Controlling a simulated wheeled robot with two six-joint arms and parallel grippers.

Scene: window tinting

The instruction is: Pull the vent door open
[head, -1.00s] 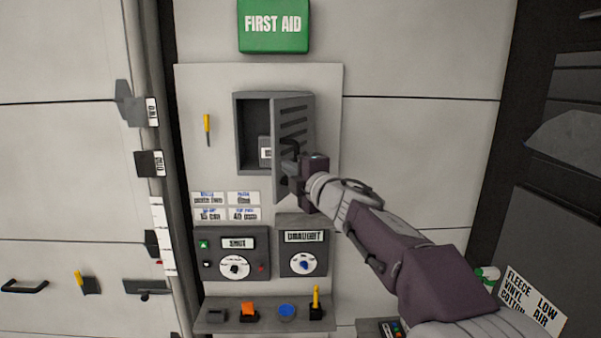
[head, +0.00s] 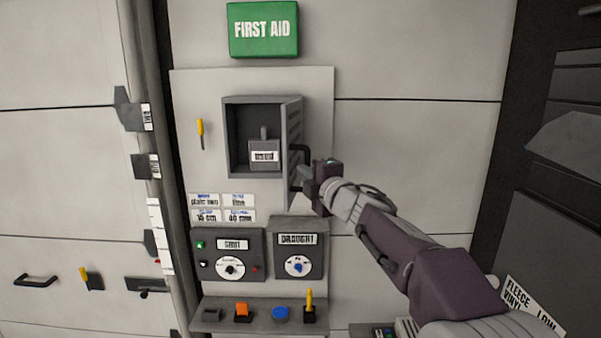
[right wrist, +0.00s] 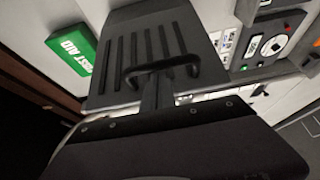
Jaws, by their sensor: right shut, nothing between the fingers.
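The vent door (head: 294,150) is a grey slatted panel hinged at the right side of a dark recessed box (head: 228,140). It stands swung wide open and shows nearly edge-on in the head view. Its black bar handle (head: 304,152) sticks out to the right. My right gripper (head: 308,175) is shut and empty, just below and beside the handle. In the right wrist view the door (right wrist: 150,50) fills the upper middle, with the handle (right wrist: 160,68) right in front of the fingers (right wrist: 157,92); I cannot tell whether they touch. My left gripper is not in view.
A grey labelled block (head: 264,155) sits inside the box. Below are a knob panel (head: 228,255), a draught panel (head: 298,250) and a shelf (head: 262,327) with several controls. A green first aid box (head: 263,30) hangs above. The wall to the right is clear.

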